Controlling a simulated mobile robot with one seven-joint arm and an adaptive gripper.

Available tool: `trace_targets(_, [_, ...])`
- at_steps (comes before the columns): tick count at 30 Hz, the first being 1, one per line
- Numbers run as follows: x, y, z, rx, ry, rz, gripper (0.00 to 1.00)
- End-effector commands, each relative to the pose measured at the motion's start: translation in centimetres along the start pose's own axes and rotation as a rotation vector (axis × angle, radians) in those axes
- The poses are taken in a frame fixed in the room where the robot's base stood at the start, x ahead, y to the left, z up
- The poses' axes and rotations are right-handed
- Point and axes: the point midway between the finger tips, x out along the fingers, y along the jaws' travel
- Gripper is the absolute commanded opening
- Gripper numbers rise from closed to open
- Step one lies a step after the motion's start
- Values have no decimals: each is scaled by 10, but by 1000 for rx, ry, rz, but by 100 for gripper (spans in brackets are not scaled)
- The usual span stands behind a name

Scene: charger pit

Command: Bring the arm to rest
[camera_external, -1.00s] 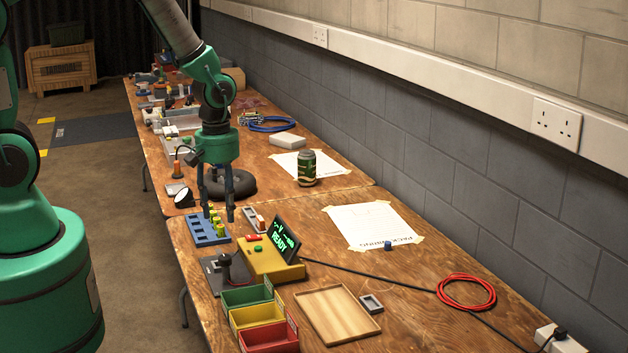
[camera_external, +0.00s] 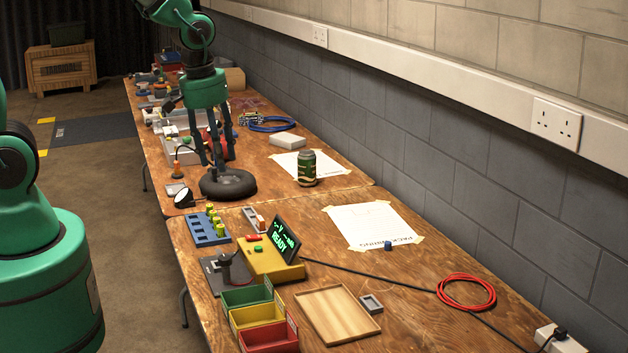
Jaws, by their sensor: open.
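My arm reaches in from the upper left, with its green wrist (camera_external: 203,88) over the far part of the bench. My gripper (camera_external: 219,158) points down with its dark fingers spread apart and nothing between them. It is above and near a black rubber ring (camera_external: 228,184); whether a finger touches it I cannot tell.
A yellow charger unit (camera_external: 268,262) has a screen reading READY. Green, yellow and red bins (camera_external: 268,340), a wooden tray (camera_external: 337,313) and a red cable coil (camera_external: 466,291) lie nearer. A green can (camera_external: 307,168) stands right of the ring. Bare wood (camera_external: 420,275) shows at right.

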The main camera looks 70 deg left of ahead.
Motion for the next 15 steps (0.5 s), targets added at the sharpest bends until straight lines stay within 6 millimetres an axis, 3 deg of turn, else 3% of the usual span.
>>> trace_targets(1, [-20,1,4,52,16,19,45])
trace_targets(6, [-77,-1,23,240,63,67,45])
trace_targets(15, [-162,-22,65,568,162,135,45])
